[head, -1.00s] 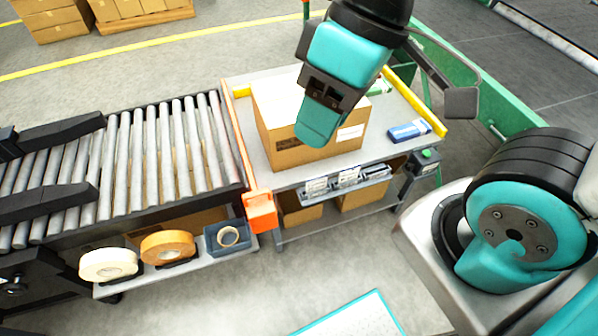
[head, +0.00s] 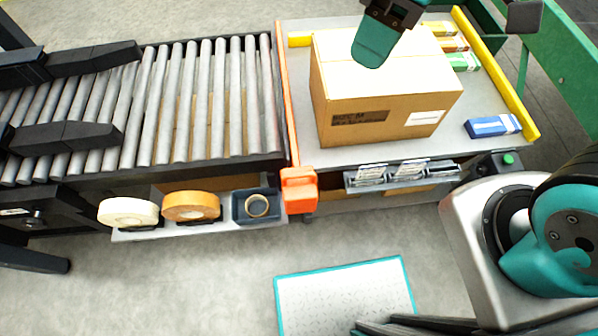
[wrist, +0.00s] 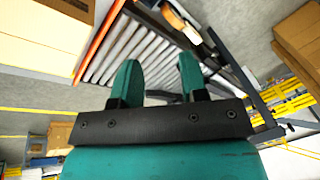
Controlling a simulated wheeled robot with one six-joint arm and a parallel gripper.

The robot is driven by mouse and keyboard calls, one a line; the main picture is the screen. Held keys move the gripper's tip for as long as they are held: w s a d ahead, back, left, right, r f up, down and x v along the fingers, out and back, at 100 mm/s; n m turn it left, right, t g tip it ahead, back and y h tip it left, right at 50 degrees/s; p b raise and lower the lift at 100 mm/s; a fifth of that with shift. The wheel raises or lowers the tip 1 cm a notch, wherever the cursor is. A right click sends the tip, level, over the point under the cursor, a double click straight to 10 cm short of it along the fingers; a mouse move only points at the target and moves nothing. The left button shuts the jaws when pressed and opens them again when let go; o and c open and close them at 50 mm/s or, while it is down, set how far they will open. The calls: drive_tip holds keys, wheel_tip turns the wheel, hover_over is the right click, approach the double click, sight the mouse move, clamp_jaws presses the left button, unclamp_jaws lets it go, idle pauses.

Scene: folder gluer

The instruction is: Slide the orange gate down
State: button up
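The orange gate (head: 286,100) shows as a thin strip between the roller conveyor and the packing table. An orange block (head: 299,190) sits at its near end. The strip also shows in the wrist view (wrist: 98,42), beside the rollers. I cannot tell its height exactly. My gripper (head: 372,50) is at the top of the head view, in front of the top of the cardboard box and to the right of the gate. In the wrist view my gripper (wrist: 157,70) has its two teal fingers apart with nothing between them. It does not touch the gate.
A cardboard box (head: 345,85) stands on the table (head: 480,90). A blue packet (head: 491,126) lies to its right. The roller conveyor (head: 195,100) carries black guides (head: 70,137). Tape rolls (head: 191,206) sit on a shelf in front. The floor in front is mostly clear around a mat (head: 345,295).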

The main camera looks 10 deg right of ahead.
sight(300, 174)
drive_tip(key=w+a+f+n+h+b, duration=0.1)
drive_tip(key=w+a+f+n+b, duration=0.15)
drive_tip(key=f+b, duration=0.4)
drive_tip(key=w+a+f+n+g+h+b, duration=0.1)
drive_tip(key=w+a+f+n+b, duration=0.2)
drive_tip(key=f, duration=0.7)
drive_tip(key=w+a+f+n+h+b, duration=0.1)
drive_tip(key=w+a+f+n+b, duration=0.1)
drive_tip(key=w+f+b, duration=0.45)
drive_tip(key=s+f, duration=0.2)
drive_tip(key=f, duration=0.4)
drive_tip(key=s+f, duration=0.2)
drive_tip(key=f, duration=0.4)
drive_tip(key=s+f+b, duration=0.1)
drive_tip(key=s+f, duration=0.1)
drive_tip(key=f, duration=0.4)
drive_tip(key=shift+s+f, duration=0.15)
drive_tip(key=shift+f, duration=0.05)
clamp_jaws()
